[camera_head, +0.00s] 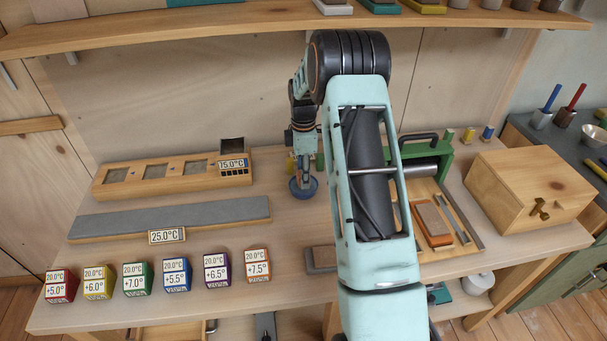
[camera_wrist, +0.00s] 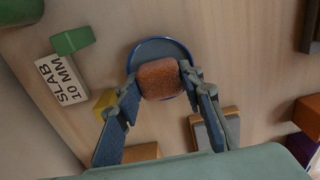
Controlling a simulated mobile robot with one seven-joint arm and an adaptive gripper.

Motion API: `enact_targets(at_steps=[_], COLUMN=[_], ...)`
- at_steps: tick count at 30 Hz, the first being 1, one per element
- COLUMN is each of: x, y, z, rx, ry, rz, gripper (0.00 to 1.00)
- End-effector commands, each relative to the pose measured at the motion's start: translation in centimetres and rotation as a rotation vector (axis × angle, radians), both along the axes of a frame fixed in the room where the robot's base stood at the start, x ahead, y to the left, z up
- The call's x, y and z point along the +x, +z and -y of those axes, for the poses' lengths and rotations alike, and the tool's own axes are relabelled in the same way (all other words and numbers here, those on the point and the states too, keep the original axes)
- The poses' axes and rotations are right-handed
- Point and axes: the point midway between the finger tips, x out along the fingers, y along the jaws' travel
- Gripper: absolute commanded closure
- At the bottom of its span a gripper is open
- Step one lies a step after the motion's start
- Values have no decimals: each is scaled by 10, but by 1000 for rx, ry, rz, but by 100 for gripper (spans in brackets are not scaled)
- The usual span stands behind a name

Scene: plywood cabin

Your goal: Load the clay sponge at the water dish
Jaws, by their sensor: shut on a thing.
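The clay sponge (camera_wrist: 160,80) is a reddish-brown rounded block in the wrist view. My gripper (camera_wrist: 161,86) is shut on it, with one finger on each side. The round blue water dish (camera_wrist: 160,45) lies right behind the sponge in the wrist view. The sponge overlaps the dish's near part, and I cannot tell whether it touches the dish. In the head view the dish (camera_head: 304,193) stands on the bench left of my forearm. My gripper (camera_head: 303,180) points down over it there, and the sponge is too small to make out.
A green roller press (camera_head: 433,155) stands behind my arm, labelled slab in the wrist view. A wooden box (camera_head: 530,185) is at right. A wooden rack (camera_head: 130,180), a grey strip (camera_head: 170,217) and several coloured cubes (camera_head: 176,275) fill the left. A shelf crosses above.

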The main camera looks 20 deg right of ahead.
Motion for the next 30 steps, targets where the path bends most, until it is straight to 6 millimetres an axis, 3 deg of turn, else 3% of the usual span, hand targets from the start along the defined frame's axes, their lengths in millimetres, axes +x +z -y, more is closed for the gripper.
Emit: enact_targets(at_steps=[30], x=[0], y=[-9], z=[0], rx=[0], ry=[0], rz=[0], gripper=[84])
